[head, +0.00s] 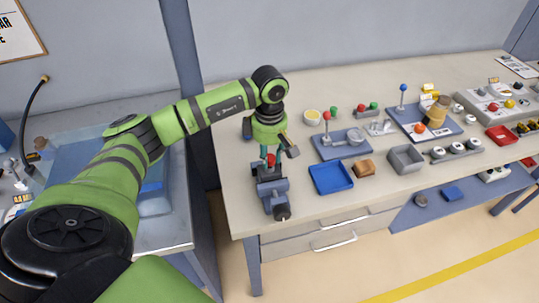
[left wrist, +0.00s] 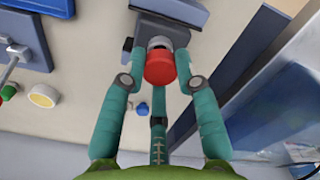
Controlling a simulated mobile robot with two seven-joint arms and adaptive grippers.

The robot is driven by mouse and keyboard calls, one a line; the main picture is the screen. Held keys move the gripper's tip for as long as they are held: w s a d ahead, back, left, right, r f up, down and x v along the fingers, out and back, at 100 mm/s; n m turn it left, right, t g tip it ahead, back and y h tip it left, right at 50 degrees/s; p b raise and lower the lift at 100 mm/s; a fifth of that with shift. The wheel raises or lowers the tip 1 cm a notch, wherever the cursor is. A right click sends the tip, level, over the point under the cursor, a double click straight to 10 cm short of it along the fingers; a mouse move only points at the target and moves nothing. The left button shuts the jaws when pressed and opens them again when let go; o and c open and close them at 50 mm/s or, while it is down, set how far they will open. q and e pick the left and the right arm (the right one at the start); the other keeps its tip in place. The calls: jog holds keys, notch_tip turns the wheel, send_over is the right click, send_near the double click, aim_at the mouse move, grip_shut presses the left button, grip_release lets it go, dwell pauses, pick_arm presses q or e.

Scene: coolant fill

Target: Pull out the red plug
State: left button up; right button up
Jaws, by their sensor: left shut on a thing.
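The red plug (head: 273,161) sits on a dark grey-blue fixture (head: 271,190) near the left front of the workbench. In the left wrist view the red plug (left wrist: 160,68) has a grey collar and is between the fingers. My left gripper (head: 268,155) points down over the fixture and is shut on the red plug. The teal fingers of my left gripper (left wrist: 160,75) lie on either side of it. Whether the plug is still seated or lifted is hard to tell. My right gripper is not in view.
To the right stand a blue tray (head: 331,177), a wooden block (head: 365,168), a grey bin (head: 406,159) and a blue panel with a red-knobbed lever (head: 327,117). Drawers with handles (head: 334,245) are below the bench top. A dark blue post (head: 186,70) stands left of the bench.

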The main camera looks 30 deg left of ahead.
aim_at(269, 157)
pick_arm(q)
jog(key=shift+r+p, duration=0.8)
jog(key=shift+r, duration=0.9)
